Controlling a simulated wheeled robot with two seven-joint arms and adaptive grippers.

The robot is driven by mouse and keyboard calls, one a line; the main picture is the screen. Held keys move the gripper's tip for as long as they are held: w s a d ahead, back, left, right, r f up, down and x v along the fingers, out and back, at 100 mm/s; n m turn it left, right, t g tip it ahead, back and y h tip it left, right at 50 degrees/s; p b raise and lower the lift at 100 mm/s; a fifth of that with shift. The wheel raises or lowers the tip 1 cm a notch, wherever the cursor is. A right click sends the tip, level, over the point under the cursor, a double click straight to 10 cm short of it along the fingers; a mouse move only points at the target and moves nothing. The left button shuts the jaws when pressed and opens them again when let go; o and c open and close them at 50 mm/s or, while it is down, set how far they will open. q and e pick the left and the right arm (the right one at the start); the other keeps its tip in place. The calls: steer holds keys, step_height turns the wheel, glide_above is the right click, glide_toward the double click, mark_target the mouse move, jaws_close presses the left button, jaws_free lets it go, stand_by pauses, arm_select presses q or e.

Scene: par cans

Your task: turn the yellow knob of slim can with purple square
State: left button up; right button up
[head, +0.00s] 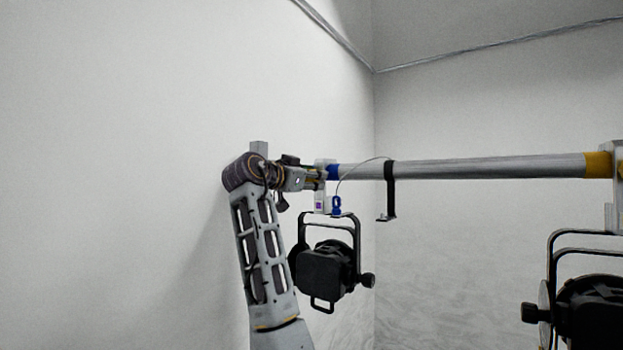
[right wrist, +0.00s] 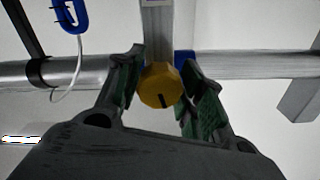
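The slim can (head: 327,268) is black and hangs in a yoke below the pipe in the head view. A small purple square (head: 319,204) shows on its pale clamp. My right gripper (head: 316,179) is at this clamp, just left of the blue band. In the right wrist view, the yellow knob (right wrist: 161,86), with a dark mark, lies between the two fingers of my right gripper (right wrist: 163,62). The fingers stand apart, one on each side, very close to it; I cannot tell whether they touch it. My left gripper is not in view.
The horizontal pipe (head: 490,168) runs to the right, with a black strap (head: 390,190) and a thin cable beside the clamp. A blue clip (head: 336,206) hangs there. Another black can (head: 590,310) hangs at the far right. A wall is close on the left.

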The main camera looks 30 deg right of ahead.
steer(key=o, duration=0.3)
steer(key=v, duration=1.2)
steer(key=shift+f, duration=0.15)
stand_by(0.6)
